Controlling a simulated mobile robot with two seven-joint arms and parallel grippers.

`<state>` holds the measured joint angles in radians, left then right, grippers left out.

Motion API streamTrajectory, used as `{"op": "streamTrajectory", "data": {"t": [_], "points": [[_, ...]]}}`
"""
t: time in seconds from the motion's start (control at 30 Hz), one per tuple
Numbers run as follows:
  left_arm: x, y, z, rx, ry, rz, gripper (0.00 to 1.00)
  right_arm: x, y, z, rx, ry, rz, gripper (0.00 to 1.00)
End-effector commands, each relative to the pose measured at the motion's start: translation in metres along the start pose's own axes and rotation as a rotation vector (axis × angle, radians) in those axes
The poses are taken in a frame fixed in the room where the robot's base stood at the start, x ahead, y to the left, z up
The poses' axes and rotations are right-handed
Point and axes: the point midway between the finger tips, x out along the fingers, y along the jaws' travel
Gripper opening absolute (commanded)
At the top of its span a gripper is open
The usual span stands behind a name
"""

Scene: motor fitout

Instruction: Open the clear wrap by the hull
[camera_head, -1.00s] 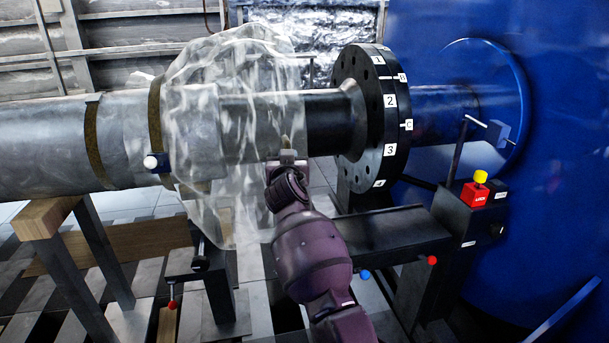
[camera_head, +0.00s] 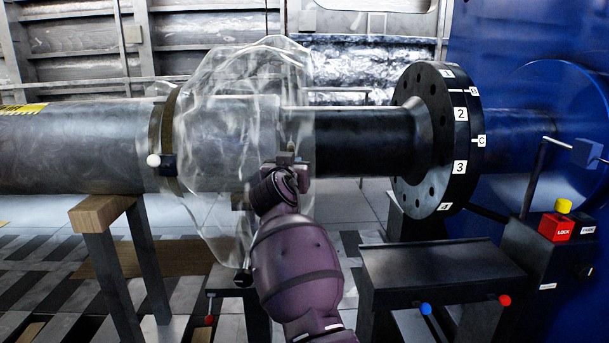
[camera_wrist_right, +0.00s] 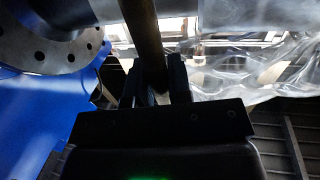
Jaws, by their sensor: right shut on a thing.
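The clear wrap (camera_head: 240,120) is a crumpled transparent sheet around the pipe (camera_head: 80,145) and the left end of the dark shaft (camera_head: 365,140), hanging below them. It also shows at right in the right wrist view (camera_wrist_right: 265,75). A brown strap (camera_head: 165,135) with a white knob (camera_head: 153,160) circles the pipe at the wrap's left edge. My right gripper (camera_head: 291,158) is at the wrap's right side, in front of the shaft. It is shut on a narrow dark brown bar (camera_wrist_right: 142,30); whether this belongs to the wrap is unclear. My left gripper is not in view.
A black numbered flange (camera_head: 435,140) and blue housing (camera_head: 550,60) stand at right. A black bench (camera_head: 430,265) with coloured knobs and a red lock box (camera_head: 556,228) stand below. A wood-topped trestle (camera_head: 100,212) stands under the pipe.

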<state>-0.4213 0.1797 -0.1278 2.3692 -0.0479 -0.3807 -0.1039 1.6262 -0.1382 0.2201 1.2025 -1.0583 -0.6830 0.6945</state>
Motion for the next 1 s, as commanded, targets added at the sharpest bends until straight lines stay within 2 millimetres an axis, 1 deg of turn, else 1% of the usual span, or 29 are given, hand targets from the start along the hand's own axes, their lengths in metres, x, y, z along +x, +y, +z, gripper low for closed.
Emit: {"op": "streamTrajectory", "data": {"t": [0.03,0.2,0.67,0.7,0.83,0.87,1.0], "points": [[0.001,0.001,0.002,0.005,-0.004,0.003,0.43,0.000,-0.006,0.008,0.000,-0.008,-0.003,0.00],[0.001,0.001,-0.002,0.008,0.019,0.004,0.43,-0.001,-0.013,0.005,-0.001,-0.006,-0.001,0.00],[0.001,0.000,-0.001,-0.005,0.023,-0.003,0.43,-0.001,-0.016,0.001,0.000,-0.002,0.000,0.00],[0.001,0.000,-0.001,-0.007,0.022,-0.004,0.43,-0.001,-0.016,0.001,0.000,-0.002,0.000,0.20],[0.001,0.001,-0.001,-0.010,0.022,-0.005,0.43,-0.001,-0.016,0.000,0.000,-0.001,0.000,0.40],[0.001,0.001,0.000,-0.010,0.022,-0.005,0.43,-0.001,-0.016,0.000,0.000,-0.001,0.000,0.43],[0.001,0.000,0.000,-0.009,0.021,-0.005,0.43,-0.001,-0.015,0.000,0.000,0.000,0.000,0.43]]}}
